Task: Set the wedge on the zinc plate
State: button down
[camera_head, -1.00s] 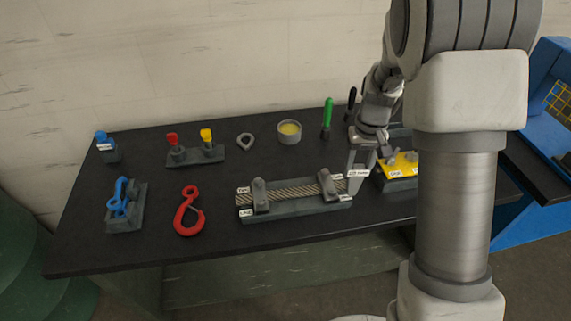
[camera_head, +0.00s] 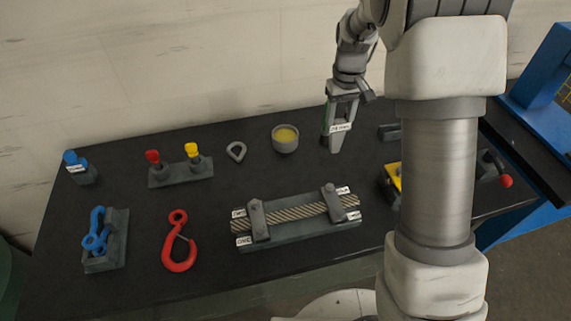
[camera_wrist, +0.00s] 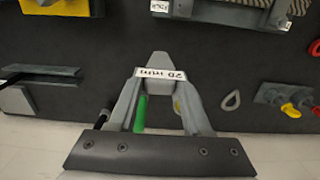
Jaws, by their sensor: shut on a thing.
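My gripper (camera_head: 341,108) is shut on a small grey tapered piece, which I take to be the wedge (camera_head: 335,144), with a white label that seems to read "20 mm". It is held over the back part of the black table, right of the yellow-filled cup. In the wrist view the wedge (camera_wrist: 158,60) shows at the fingertips of my gripper (camera_wrist: 158,78), with the label across it. I cannot tell which thing is the zinc plate. A yellow-topped block (camera_head: 393,178) is partly hidden behind my arm.
A rope clamp block (camera_head: 297,220), red hook (camera_head: 179,243), blue shackle (camera_head: 96,231), grey ring (camera_head: 236,152) and cup (camera_head: 285,139) stand on the table (camera_head: 225,190). A green-handled tool (camera_wrist: 140,113) is close to my gripper. A dark rail (camera_wrist: 45,74) lies nearby.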

jog(key=shift+w, duration=0.2)
jog(key=shift+a, duration=0.25)
jog(key=s+a+f+p, duration=0.2)
jog(key=a+f, duration=0.9)
jog(key=shift+s+p, duration=0.3)
jog(key=c, duration=0.8)
grip_release()
jog(key=shift+f, duration=0.2)
jog(key=o, duration=0.5)
jog(key=shift+r, duration=0.1)
jog(key=shift+c, duration=0.2)
jog(key=shift+r, duration=0.1)
